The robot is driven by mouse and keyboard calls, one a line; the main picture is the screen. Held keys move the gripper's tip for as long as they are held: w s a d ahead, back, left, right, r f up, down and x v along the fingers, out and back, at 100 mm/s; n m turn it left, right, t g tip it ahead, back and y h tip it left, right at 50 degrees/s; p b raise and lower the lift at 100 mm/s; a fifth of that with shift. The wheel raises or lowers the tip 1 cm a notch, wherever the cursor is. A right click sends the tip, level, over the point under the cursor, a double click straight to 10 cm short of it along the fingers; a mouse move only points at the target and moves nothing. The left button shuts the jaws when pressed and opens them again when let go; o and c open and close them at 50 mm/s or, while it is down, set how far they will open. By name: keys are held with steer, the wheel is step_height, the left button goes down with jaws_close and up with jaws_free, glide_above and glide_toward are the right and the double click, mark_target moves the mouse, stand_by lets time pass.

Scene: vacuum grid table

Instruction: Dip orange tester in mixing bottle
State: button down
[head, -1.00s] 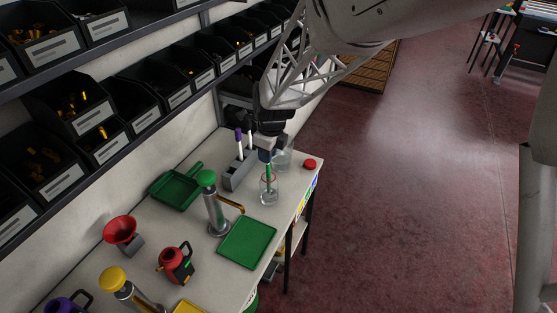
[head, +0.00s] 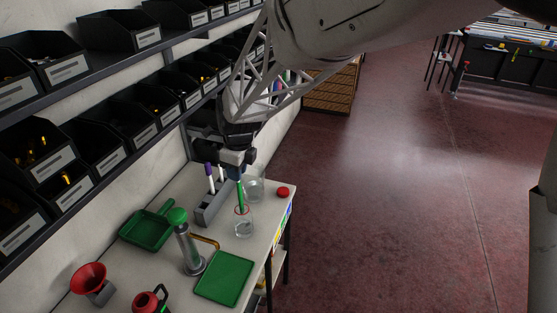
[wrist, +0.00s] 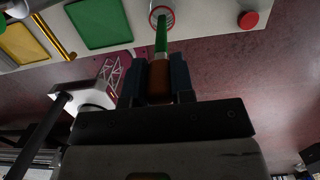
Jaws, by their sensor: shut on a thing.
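My gripper (head: 237,173) is shut on a slim tester. Its shaft (head: 240,195) looks green in the head view. In the wrist view, the jaws (wrist: 159,65) grip its orange-brown part (wrist: 159,82), with the green shaft (wrist: 161,38) pointing beyond the fingers. A clear glass bottle (head: 243,227) with a red ring at its mouth stands below the gripper. It also shows at the top of the wrist view (wrist: 153,11). The tester is roughly upright, and its lower end is at the bottle's mouth; how deep it reaches is hard to tell.
A grey rack (head: 210,208) with purple-topped and white sticks stands left of the bottle. A clear beaker (head: 255,189) stands behind it. A red cap (head: 283,192) lies near the table's right edge. A green tray (head: 224,279) and a green-topped pump (head: 189,250) are in front.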

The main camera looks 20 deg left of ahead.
steer(key=shift+r, duration=3.9)
steer(key=shift+r, duration=1.9)
steer(key=w+d+f+n+g, duration=0.1)
steer(key=w+d+f+n, duration=0.3)
steer(key=w+d+f, duration=0.8)
steer(key=w+d+f+n, duration=0.4)
steer(key=w+d+f, duration=0.3)
steer(key=w+f, duration=0.55)
steer(key=w+d+f+n+h, duration=0.1)
steer(key=d+f+n, duration=0.9)
steer(key=d+f, duration=2.1)
steer(key=shift+w+f, duration=0.2)
steer(key=shift+w, duration=0.65)
